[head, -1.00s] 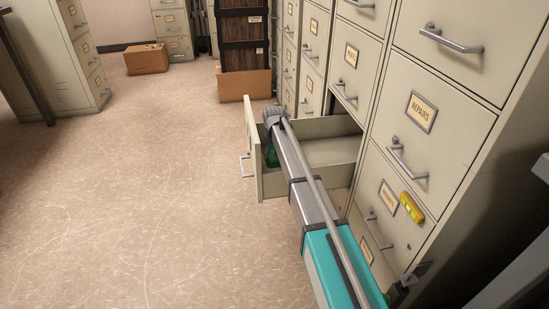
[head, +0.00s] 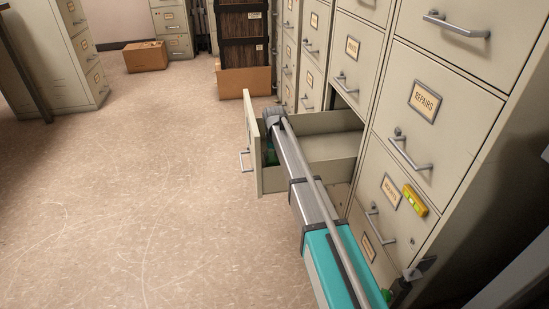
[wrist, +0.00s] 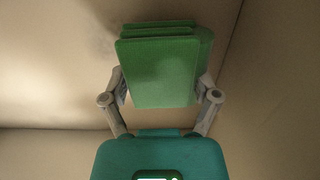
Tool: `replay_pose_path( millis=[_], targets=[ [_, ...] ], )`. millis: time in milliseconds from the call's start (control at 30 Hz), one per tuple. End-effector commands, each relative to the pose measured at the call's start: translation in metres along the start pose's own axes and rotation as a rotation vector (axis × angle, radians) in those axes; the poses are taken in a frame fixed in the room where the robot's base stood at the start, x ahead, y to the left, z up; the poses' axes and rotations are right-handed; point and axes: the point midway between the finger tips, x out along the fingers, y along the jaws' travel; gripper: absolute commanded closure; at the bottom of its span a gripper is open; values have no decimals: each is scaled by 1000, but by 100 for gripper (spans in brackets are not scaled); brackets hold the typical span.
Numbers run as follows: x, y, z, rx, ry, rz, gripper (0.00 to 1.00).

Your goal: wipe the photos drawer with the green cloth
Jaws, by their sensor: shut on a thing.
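An open drawer (head: 332,146) sticks out from the cabinet row in the head view, its front panel with a handle facing left. No label on this drawer can be read from here. My gripper (wrist: 160,85) is shut on the folded green cloth (wrist: 158,72) in the wrist view. The cloth is held between both fingers, with pale drawer surfaces around it. In the head view my arm reaches into the front part of the drawer, and only a little green (head: 271,157) shows beside the arm's end. Whether the cloth touches the drawer floor cannot be told.
A drawer labelled Repairs (head: 411,150) is shut at the right. A yellow level-like object (head: 415,200) sits on the cabinet front below it. Cardboard boxes (head: 146,56) (head: 243,82) stand at the back. The floor at left is clear.

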Motion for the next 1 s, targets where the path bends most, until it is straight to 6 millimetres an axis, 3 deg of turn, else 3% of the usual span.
replay_pose_path(
  millis=[1000],
  targets=[
    [12, -1, 0, -1, 0, 0, 60]
  ],
)
